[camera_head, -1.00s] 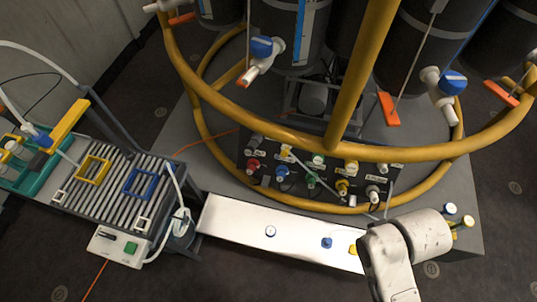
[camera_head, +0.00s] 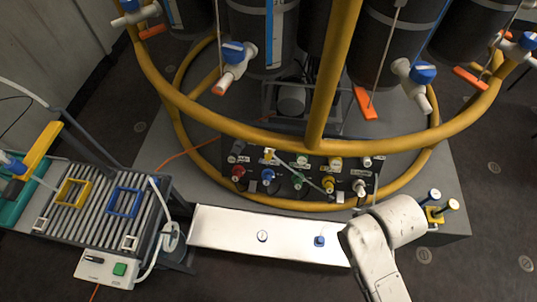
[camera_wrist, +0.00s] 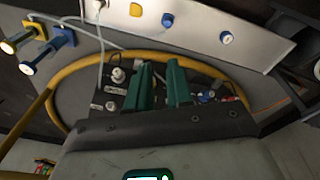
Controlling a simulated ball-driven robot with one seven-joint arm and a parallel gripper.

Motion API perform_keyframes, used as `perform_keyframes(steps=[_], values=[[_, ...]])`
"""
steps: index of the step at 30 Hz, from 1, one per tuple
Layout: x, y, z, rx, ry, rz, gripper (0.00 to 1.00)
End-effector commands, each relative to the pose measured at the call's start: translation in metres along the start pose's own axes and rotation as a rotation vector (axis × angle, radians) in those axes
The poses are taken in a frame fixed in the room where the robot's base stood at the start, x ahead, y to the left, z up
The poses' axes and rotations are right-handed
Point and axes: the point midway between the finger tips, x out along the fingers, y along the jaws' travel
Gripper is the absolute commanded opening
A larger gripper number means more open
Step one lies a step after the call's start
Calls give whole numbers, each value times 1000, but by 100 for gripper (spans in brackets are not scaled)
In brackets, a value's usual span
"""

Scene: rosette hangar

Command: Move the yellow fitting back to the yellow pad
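In the wrist view I cannot make out a yellow fitting; my fingers hide part of the panel. The yellow pad (camera_wrist: 136,10) lies bare on the white shelf in the wrist view; my arm hides it in the head view. My gripper (camera_wrist: 161,82) has two teal fingers, apart with nothing visible between them, pointing at the panel. The head view does not show it.
The white shelf (camera_head: 215,228) carries a white fitting (camera_head: 262,236) and a blue fitting (camera_head: 319,240). A yellow ring rail (camera_head: 240,130) curves above the panel (camera_head: 290,195). A slatted rack (camera_head: 90,225) stands at left. Fittings on a bracket (camera_head: 435,214) are at right.

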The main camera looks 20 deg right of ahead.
Motion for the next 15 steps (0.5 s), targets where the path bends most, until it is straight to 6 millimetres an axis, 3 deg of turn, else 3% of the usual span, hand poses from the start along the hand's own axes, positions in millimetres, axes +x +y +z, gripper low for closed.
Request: perform_keyframes(steps=[5, 10, 15], values=[[44, 0, -48, 77, 75, 140, 38], [77, -11, -110, 126, 221, 293, 54], [98, -41, -173, 114, 411, 398, 54]])
